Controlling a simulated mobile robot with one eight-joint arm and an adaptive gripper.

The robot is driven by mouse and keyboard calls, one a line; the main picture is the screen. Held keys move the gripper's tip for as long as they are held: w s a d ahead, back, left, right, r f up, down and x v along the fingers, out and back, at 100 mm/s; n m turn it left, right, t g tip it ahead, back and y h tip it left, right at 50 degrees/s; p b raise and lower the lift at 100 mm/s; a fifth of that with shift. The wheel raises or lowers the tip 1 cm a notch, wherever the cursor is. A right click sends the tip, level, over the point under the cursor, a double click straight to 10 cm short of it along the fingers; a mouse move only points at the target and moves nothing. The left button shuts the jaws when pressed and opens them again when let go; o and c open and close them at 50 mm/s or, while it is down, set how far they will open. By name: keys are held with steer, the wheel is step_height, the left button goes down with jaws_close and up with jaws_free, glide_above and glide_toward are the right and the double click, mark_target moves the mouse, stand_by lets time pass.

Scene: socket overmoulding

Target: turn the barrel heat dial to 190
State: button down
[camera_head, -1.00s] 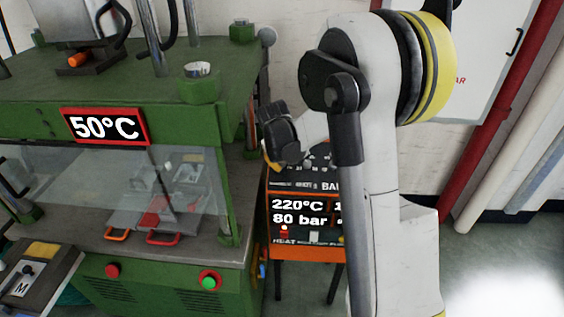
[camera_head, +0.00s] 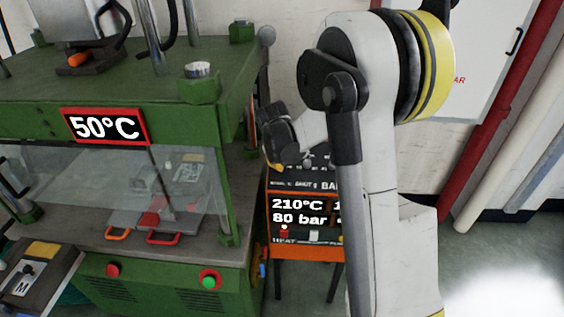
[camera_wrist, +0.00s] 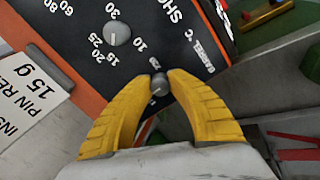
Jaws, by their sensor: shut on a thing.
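The barrel heat dial (camera_wrist: 159,83) is a small grey knob on the black sloped panel (camera_wrist: 95,45), beside the printed "BARREL °C". My gripper (camera_wrist: 160,88) has its two yellow fingers closed around this knob in the wrist view. In the head view my gripper (camera_head: 285,150) is at the top of the control box, partly hidden by its own wrist. The box's display (camera_head: 300,210) reads 210°C and 80 bar; its right part is hidden behind my arm.
A second grey dial (camera_wrist: 117,33) with numbers around it sits near the held one. A paper label (camera_wrist: 28,95) reads "15 g". The green press (camera_head: 170,120), showing 50°C, stands close to the left of the box.

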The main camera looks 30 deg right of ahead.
steer(key=c, duration=1.2)
jaws_free()
steer(key=v, duration=1.2)
steer(key=shift+s+a, duration=0.1)
